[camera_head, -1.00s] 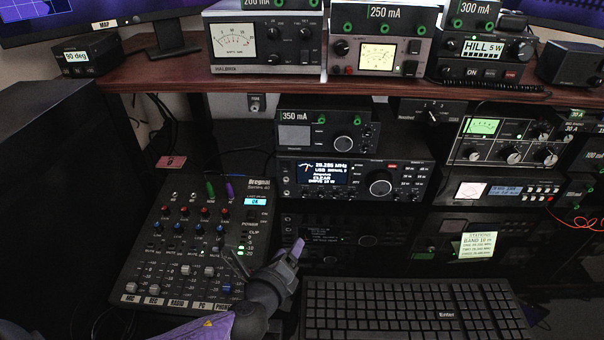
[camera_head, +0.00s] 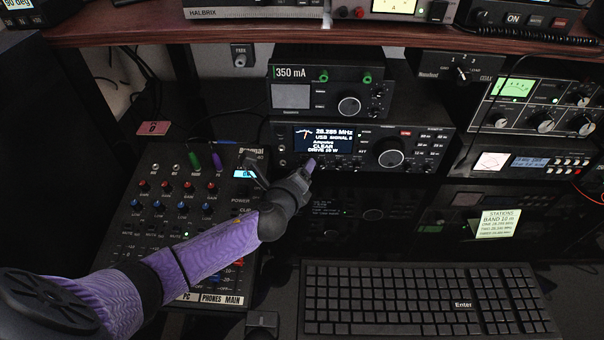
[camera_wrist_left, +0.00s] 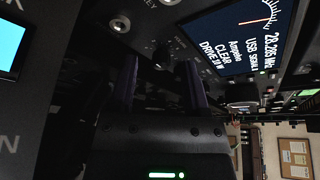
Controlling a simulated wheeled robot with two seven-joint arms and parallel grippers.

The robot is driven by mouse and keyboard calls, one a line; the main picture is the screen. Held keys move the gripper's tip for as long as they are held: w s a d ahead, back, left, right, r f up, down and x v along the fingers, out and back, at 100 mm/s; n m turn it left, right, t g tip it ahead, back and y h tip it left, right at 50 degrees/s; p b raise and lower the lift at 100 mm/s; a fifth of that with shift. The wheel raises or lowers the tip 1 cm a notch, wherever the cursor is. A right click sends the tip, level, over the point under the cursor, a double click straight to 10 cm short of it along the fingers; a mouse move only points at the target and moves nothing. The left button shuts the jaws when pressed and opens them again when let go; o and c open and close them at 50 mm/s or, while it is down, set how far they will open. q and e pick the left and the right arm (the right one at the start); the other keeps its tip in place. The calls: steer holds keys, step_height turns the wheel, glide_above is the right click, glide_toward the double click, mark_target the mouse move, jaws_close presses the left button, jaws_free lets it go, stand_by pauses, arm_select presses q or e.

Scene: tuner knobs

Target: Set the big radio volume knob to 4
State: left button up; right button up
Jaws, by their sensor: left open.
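The big radio (camera_head: 440,137) has a lit screen (camera_head: 322,139) reading 28.285 MHz and a large round dial (camera_head: 390,153) right of it. My left gripper (camera_head: 311,164) is just below the screen, at the radio's lower left front. In the left wrist view its two purple fingers (camera_wrist_left: 158,80) are open and apart. A small dark knob (camera_wrist_left: 163,56) with marks around it sits beyond the gap between them; whether they touch it cannot be told. It appears to be the volume knob, but its setting is too dark to read. The gripper covers this area in the head view. My right gripper is out of view.
A mixer (camera_head: 150,215) lies under my left arm. A keyboard (camera_head: 420,300) fills the front of the desk. A smaller 350 mA unit (camera_head: 290,97) sits on the big radio. A yellow note (camera_head: 497,223) is at right. The wooden shelf (camera_head: 230,28) runs above.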

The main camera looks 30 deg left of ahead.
arm_select(q)
steer(key=shift+w, duration=0.25)
steer(key=shift+c, duration=0.2)
jaws_close()
